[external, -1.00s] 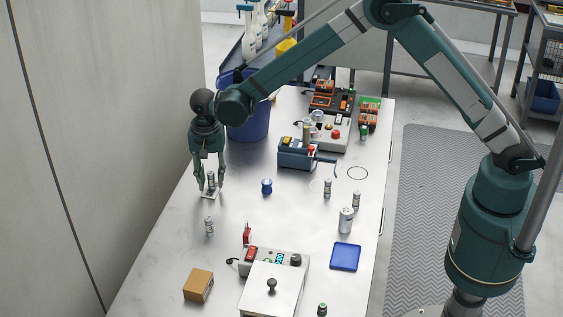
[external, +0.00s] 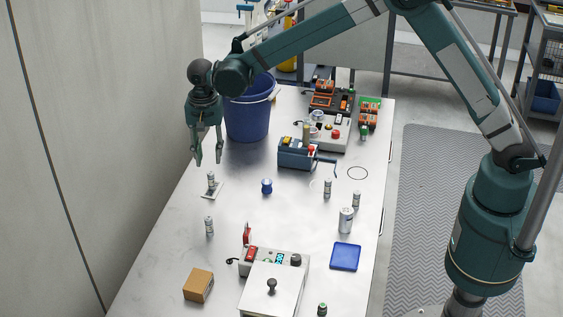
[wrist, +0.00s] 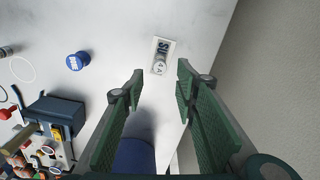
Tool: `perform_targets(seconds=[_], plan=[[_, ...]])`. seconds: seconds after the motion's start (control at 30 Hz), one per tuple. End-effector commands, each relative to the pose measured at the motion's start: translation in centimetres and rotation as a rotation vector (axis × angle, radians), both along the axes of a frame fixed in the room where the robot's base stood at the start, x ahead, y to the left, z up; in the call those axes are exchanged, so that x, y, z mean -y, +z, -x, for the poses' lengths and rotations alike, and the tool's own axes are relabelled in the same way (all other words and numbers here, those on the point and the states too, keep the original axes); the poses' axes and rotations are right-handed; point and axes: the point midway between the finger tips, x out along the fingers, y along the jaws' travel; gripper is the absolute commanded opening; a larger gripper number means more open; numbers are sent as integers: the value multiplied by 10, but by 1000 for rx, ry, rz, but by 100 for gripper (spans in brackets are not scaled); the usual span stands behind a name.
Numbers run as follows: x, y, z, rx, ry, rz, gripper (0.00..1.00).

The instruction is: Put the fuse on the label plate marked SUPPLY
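A grey fuse (external: 211,180) stands upright on a small white label plate (external: 214,192) near the table's left edge. In the wrist view the plate (wrist: 165,46) shows dark lettering that I cannot fully read, and the fuse's round top (wrist: 159,68) covers its lower end. My gripper (external: 208,161) is open and empty above and behind the fuse, its fingers apart from it. In the wrist view the fingers of my gripper (wrist: 160,71) spread to either side below the plate.
Similar cylinders (external: 209,226) stand elsewhere on the table. A blue knob-like item (external: 267,186) is right of the plate. A blue crank box (external: 297,153), a can (external: 346,220) and a cardboard box (external: 198,285) also stand there.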

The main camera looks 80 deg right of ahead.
Motion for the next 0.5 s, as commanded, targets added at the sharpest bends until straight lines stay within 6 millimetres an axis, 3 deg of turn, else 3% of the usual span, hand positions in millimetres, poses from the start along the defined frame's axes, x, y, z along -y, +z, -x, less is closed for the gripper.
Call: perform_targets(seconds=[0.2, 0.5], plan=[[0, 19, 0, 0, 0, 0, 30], [0, 23, 0, 0, 0, 0, 30]])
